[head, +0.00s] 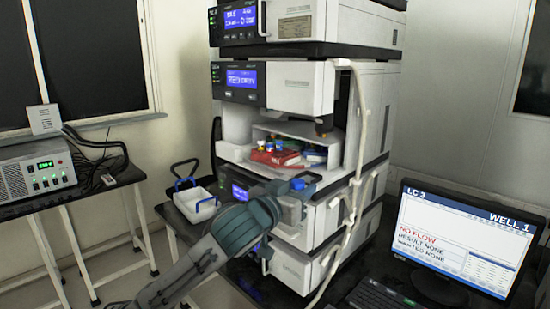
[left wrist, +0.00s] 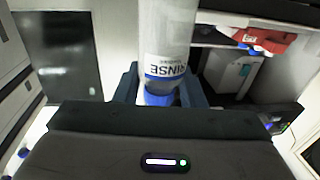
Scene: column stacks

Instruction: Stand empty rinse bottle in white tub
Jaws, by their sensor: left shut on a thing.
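The rinse bottle (left wrist: 170,35) is a clear bottle with a RINSE label and a blue cap (left wrist: 160,98). In the left wrist view its label reads upside down, and it looks clear with no liquid visible. My left gripper (left wrist: 160,88) is shut on it near the cap end. In the head view my left gripper (head: 284,194) is in front of the lower part of the instrument stack, and most of the bottle is hard to make out there. The white tub (head: 195,207) with blue handles stands to the left of the gripper, on a dark surface. My right gripper is not in view.
The tall instrument stack (head: 300,85) has an open bay holding a red rack (head: 275,157) and small capped vials. A monitor (head: 462,237) and keyboard (head: 375,295) are at right. A power unit (head: 35,170) sits on a side table at left.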

